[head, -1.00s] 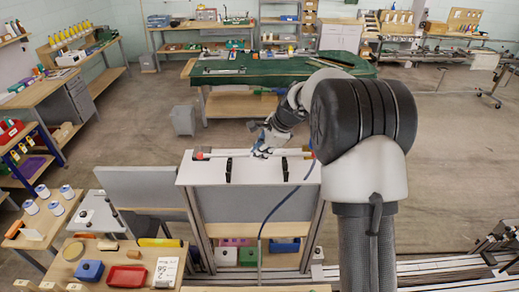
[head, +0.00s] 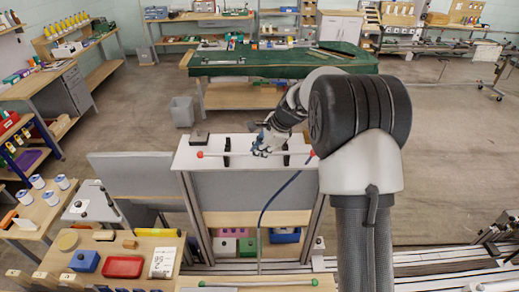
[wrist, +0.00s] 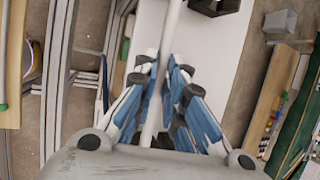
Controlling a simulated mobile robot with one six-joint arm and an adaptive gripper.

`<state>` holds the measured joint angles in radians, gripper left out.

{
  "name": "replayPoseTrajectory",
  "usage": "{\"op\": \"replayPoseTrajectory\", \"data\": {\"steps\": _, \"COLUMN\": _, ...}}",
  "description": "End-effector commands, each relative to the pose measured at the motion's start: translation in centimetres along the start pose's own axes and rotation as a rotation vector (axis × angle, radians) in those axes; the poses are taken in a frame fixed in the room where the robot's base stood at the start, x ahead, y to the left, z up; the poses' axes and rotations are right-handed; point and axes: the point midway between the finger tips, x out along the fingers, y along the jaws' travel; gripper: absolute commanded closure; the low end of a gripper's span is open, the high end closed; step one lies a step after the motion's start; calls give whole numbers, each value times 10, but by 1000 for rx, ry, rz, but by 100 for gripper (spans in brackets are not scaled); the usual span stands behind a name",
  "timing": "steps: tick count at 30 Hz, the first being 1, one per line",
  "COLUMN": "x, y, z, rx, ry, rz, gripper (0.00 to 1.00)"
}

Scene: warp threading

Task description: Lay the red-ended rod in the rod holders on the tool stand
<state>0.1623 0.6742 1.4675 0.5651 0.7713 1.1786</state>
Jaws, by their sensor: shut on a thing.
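The pale rod with red ends (head: 213,155) runs left to right across the white top of the tool stand (head: 192,166). Two black rod holders (head: 227,159) (head: 286,159) stand on that top. In the head view the rod crosses both holders; whether it rests in them or hangs above, I cannot tell. My gripper (head: 262,150) is shut around the rod's middle, between the holders. In the wrist view the rod (wrist: 171,25) passes between the blue-padded fingers (wrist: 153,105), and one black holder (wrist: 214,5) shows to its right, apart in the picture.
A dark block (head: 199,138) sits at the stand's back left. A side table holds a red tray (head: 122,267) and a blue box (head: 85,261). A green-topped bench (head: 280,65) stands behind, with open floor between.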

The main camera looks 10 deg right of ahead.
Motion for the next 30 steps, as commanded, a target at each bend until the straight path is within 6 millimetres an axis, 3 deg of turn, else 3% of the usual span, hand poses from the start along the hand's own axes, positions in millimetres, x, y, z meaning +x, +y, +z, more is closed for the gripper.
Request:
{"op": "replayPoseTrajectory", "data": {"steps": 29, "x": 8, "y": 2, "z": -3, "rx": 1, "ry": 0, "rz": -1, "gripper": 100}}
{"op": "replayPoseTrajectory", "data": {"steps": 30, "x": 8, "y": 2, "z": -3, "rx": 0, "ry": 0, "rz": -1, "gripper": 89}}
